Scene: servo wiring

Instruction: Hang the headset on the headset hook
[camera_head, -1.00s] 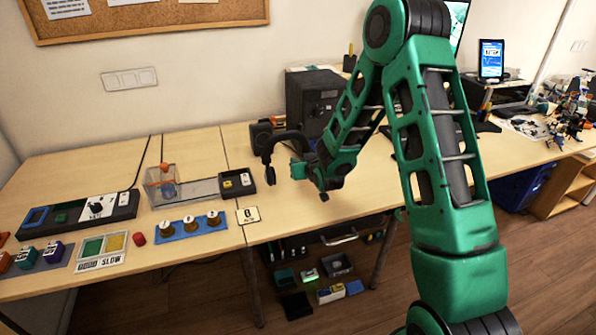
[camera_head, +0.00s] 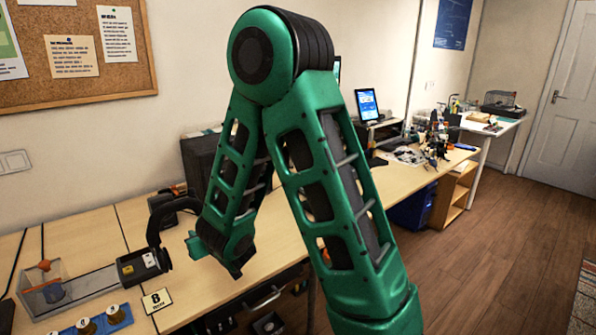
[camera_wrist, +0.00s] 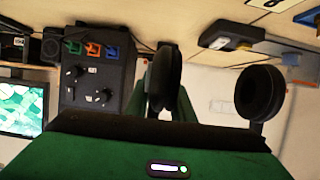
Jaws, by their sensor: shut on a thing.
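The headset (camera_head: 159,225) is black, with a curved band, and is held at the end of my arm above the table in the head view. My gripper (camera_head: 198,243) is shut on it, though the arm partly hides the grip. In the wrist view one round ear cup (camera_wrist: 262,93) hangs to the right of the fingers. The other ear cup (camera_wrist: 168,78) is seen edge-on close to the fingers. I cannot make out the headset hook in either view.
The wooden table (camera_head: 290,222) runs along the wall, with a black box (camera_head: 200,160) behind my arm. A phone-like screen (camera_head: 367,104) stands farther right. A numbered card (camera_head: 157,300) and a clear bin (camera_head: 42,285) are at the left. Wooden floor is open at the right.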

